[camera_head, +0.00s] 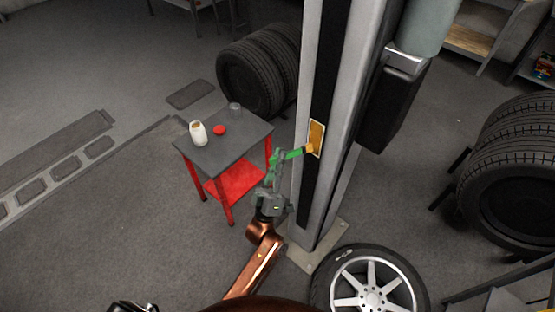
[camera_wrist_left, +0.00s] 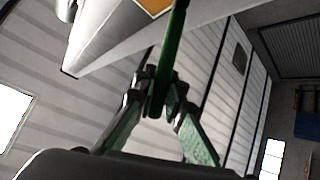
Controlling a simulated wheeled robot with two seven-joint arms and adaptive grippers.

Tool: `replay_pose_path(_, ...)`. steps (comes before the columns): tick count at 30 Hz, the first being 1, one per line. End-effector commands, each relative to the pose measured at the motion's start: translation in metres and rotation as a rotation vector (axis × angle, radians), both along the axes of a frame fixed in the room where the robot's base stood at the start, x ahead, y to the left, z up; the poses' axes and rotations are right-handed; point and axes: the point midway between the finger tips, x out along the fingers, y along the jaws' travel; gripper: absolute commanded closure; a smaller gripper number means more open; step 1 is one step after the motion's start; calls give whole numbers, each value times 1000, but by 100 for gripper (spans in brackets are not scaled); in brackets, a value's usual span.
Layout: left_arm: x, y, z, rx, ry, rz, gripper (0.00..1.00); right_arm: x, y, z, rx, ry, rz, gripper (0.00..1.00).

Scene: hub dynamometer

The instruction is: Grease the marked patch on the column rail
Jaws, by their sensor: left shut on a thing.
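The marked patch (camera_head: 316,138) is an amber-yellow rectangle with a pale border on the dark rail (camera_head: 313,185) of the tall grey column. My left gripper (camera_head: 272,178) is shut on a green-handled brush (camera_head: 290,155), just left of the rail. The brush's yellowish tip is at the lower part of the patch; I cannot tell whether it touches. In the left wrist view the green handle (camera_wrist_left: 172,55) rises between the fingers (camera_wrist_left: 160,95), and an orange piece of the patch (camera_wrist_left: 154,6) shows at the top.
A small table with a grey top (camera_head: 215,160) and red legs holds an open white jar (camera_head: 198,134), a red lid (camera_head: 220,129) and a grey cup (camera_head: 235,109). A wheel (camera_head: 370,288) lies by the column's foot. Tyres (camera_head: 250,78) stand behind.

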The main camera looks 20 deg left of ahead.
Motion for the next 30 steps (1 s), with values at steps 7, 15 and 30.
replay_pose_path(7, 1, 0, -2, 0, 1, 0, 100, 1, 0, 2, 0, -1, 0, 39)
replay_pose_path(15, 2, 0, -24, 0, 4, 0, 100, -6, 0, -11, 0, 9, 0, 39)
replay_pose_path(30, 2, -1, -39, 0, 1, -1, 100, -10, 0, -20, 0, 17, 0, 39)
